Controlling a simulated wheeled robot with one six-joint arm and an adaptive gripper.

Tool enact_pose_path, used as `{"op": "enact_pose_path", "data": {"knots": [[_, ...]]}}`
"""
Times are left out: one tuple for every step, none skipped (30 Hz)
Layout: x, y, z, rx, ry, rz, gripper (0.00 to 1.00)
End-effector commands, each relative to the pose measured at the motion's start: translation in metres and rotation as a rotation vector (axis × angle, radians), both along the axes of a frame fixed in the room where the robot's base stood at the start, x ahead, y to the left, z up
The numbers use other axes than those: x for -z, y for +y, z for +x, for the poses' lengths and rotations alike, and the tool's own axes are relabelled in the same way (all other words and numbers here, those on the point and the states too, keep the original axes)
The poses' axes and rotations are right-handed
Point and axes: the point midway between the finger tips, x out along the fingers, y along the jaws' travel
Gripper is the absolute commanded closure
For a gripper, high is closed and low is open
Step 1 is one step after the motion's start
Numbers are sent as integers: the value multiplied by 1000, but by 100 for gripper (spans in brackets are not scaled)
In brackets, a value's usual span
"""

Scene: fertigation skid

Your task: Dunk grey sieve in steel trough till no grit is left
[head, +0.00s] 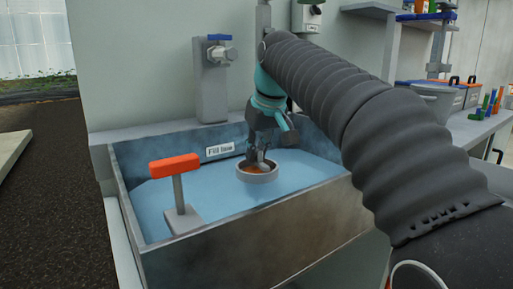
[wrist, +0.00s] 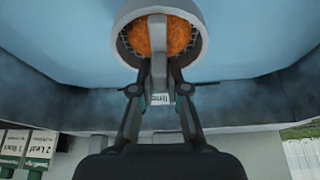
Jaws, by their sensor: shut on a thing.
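The grey sieve (head: 257,174) hangs in my gripper (head: 262,150) over the water in the steel trough (head: 250,232). In the wrist view the sieve (wrist: 125,50) is a round grey ring with mesh. Orange-brown grit (wrist: 178,38) covers much of the mesh inside it. My gripper (wrist: 159,88) is shut on the sieve's upright grey handle. The sieve is near the water surface; I cannot tell whether its underside touches the water. The trough holds blue water, and a "Fill line" label (head: 220,149) is on its back wall.
An orange-topped T-handle (head: 175,166) on a grey post stands at the trough's front left. A tap with a blue handle (head: 219,45) is on the wall behind. Open water lies around the sieve.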

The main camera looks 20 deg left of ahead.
Motion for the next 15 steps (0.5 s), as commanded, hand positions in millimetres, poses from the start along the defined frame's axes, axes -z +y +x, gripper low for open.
{"op": "enact_pose_path", "data": {"knots": [[7, 0, 0, 0, -1, 1, 100], [10, 0, 0, 0, -1, 1, 100], [13, 0, 0, 0, -1, 1, 100], [16, 0, 0, 0, -1, 1, 100], [19, 0, 0, 0, -1, 1, 100], [22, 0, 0, 0, 0, 0, 100], [25, 0, 0, 0, 0, 0, 100], [27, 0, 0, 0, 0, 0, 100], [31, 0, 0, 0, 0, 0, 100], [33, 0, 0, 0, 0, 0, 100], [36, 0, 0, 0, 0, 0, 100], [39, 0, 0, 0, 0, 0, 100], [42, 0, 0, 0, 0, 0, 100], [44, 0, 0, 0, 0, 0, 100], [47, 0, 0, 0, 0, 0, 100]]}}
